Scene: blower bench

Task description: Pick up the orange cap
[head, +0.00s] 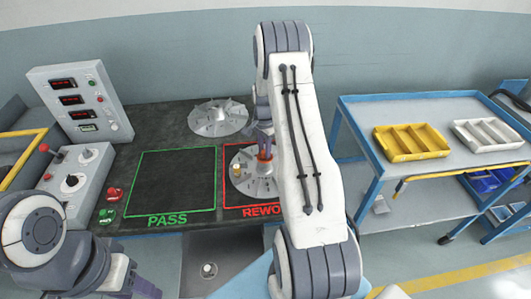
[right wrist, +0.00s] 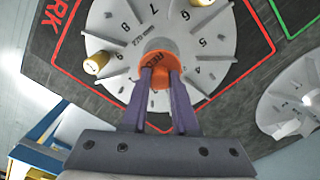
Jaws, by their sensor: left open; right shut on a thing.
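The orange cap (head: 264,155) is at the centre of a grey finned, numbered disc (head: 262,187) inside the red REWORK outline. In the right wrist view the cap (right wrist: 157,58) is round, with dark lettering. My right gripper (head: 264,139) comes down from above, its purple fingers shut on the cap; in the right wrist view the fingers (right wrist: 160,85) meet at its near side. I cannot tell whether the cap is clear of the disc's hub. My left gripper (head: 140,287) is low at the left, partly cut off by the bottom edge, open and away from the cap.
A brass plug (right wrist: 97,64) stands on the disc. Another finned disc (head: 218,117) lies behind. The green PASS square (head: 172,180) is empty. A control box (head: 78,175) stands left; a blue cart (head: 440,108) with yellow and white trays stands right.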

